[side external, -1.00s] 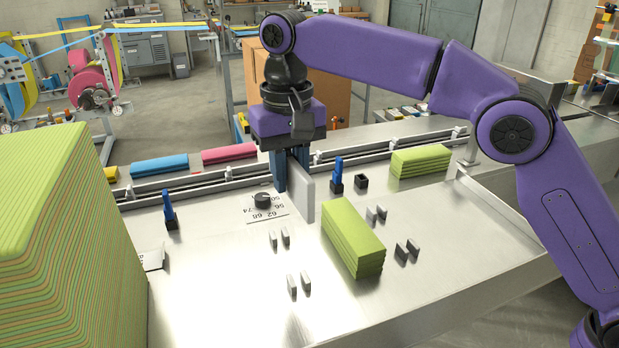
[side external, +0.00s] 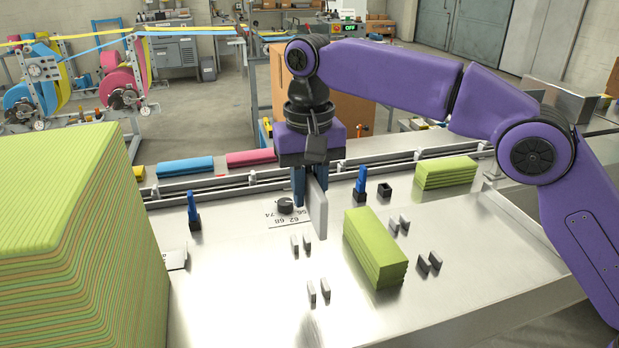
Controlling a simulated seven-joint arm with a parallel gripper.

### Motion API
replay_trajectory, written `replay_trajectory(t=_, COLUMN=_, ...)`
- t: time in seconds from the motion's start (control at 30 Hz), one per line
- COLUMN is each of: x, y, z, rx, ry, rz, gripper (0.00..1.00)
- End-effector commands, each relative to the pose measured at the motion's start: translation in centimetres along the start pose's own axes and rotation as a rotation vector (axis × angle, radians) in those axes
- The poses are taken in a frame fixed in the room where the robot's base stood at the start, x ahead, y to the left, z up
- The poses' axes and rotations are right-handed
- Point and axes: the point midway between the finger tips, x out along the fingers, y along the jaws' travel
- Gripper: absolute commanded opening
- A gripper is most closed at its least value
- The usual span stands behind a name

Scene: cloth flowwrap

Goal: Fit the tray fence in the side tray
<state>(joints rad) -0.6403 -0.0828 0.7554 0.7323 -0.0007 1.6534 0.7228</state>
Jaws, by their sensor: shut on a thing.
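My gripper (side external: 309,190) points straight down over the steel surface, its blue fingers shut on a thin grey upright plate, which I take for the tray fence (side external: 319,214). The fence stands upright, with its lower edge close to the surface; I cannot tell whether it touches. It is behind a pair of small grey upright blocks (side external: 301,243) and left of a folded green cloth stack (side external: 375,249). Another pair of blocks (side external: 319,290) stands nearer the camera. The side tray is not clearly marked; I take it for the steel surface (side external: 470,240) holding these blocks.
More block pairs (side external: 429,263) stand right of the green stack. A black dial (side external: 286,205) with a number scale is left of the fence. Blue posts (side external: 360,184) stand on both sides. A rail (side external: 230,181) runs behind. A tall green stack (side external: 70,240) fills the left.

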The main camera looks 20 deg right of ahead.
Motion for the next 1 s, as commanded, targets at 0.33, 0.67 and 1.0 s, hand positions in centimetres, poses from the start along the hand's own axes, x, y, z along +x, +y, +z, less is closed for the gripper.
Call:
replay_trajectory(t=0.33, x=2.8, y=0.1, z=0.0, rx=0.001, ry=-0.001, rz=0.0, gripper=0.0)
replay_trajectory(t=0.67, x=3.9, y=0.1, z=0.0, rx=0.001, ry=0.0, rz=0.0, gripper=0.0)
replay_trajectory(t=1.0, x=3.9, y=0.1, z=0.0, rx=0.0, ry=0.0, rz=0.0, gripper=0.0)
